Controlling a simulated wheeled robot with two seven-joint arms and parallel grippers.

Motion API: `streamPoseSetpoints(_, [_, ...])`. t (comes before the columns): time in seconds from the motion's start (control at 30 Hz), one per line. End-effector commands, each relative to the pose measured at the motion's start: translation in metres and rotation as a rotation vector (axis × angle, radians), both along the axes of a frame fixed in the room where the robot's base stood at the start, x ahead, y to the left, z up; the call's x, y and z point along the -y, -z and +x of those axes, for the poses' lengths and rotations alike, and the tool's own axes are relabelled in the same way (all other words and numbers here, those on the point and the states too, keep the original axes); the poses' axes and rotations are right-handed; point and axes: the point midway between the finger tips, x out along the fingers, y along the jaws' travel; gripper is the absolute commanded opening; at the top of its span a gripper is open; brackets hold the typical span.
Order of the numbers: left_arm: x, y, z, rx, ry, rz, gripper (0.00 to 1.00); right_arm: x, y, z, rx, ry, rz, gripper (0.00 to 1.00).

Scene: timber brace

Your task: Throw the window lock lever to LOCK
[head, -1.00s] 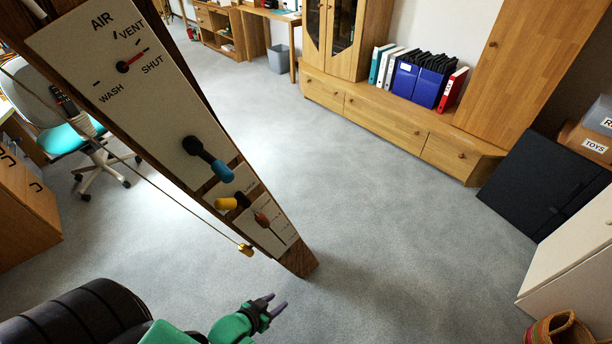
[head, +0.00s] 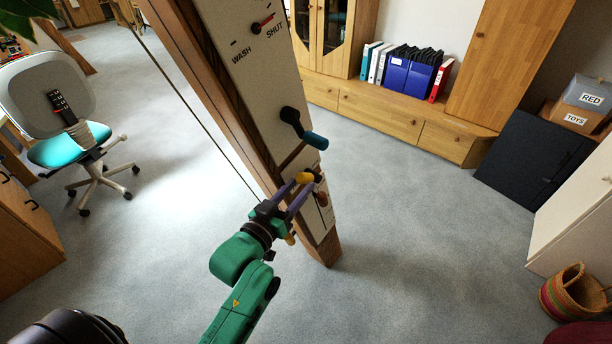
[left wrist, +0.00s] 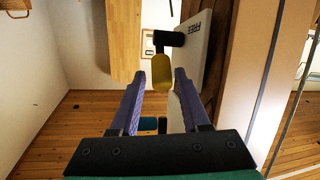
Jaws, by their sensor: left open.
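The lever with the yellow handle (head: 304,178) sits low on the leaning timber post, on a plate with the word FREE visible in the left wrist view; LOCK is not visible. In that view the yellow handle (left wrist: 162,72) hangs from a black arm. My left gripper (head: 308,187) is open at this lever. Its two purple fingers (left wrist: 155,76) stand one on each side of the handle, not closed on it. Much of the plate is hidden behind the gripper in the head view. My right gripper is not in view.
A crank with a blue handle (head: 315,140) is just above on the post (head: 329,249). A brown knob (head: 321,198) is close below the yellow handle. A cord (head: 190,105) runs down left of the post. Open carpet lies around the post's foot.

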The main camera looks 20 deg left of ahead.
Motion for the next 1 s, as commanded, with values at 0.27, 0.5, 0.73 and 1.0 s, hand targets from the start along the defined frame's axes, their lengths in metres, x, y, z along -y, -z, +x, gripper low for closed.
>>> streamPoseSetpoints(0.27, [0.008, -0.001, 0.038, 0.001, 0.000, 0.001, 0.46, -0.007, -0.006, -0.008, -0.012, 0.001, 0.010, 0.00])
streamPoseSetpoints(0.5, [0.008, 0.000, 0.038, 0.000, 0.000, 0.001, 0.39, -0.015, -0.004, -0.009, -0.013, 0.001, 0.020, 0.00])
streamPoseSetpoints(0.73, [0.008, 0.000, 0.038, 0.000, 0.000, 0.001, 0.00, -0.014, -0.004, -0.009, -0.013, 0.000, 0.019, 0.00])
streamPoseSetpoints(1.0, [0.008, 0.000, 0.038, 0.000, 0.000, 0.001, 0.00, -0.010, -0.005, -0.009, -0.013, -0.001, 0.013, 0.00])
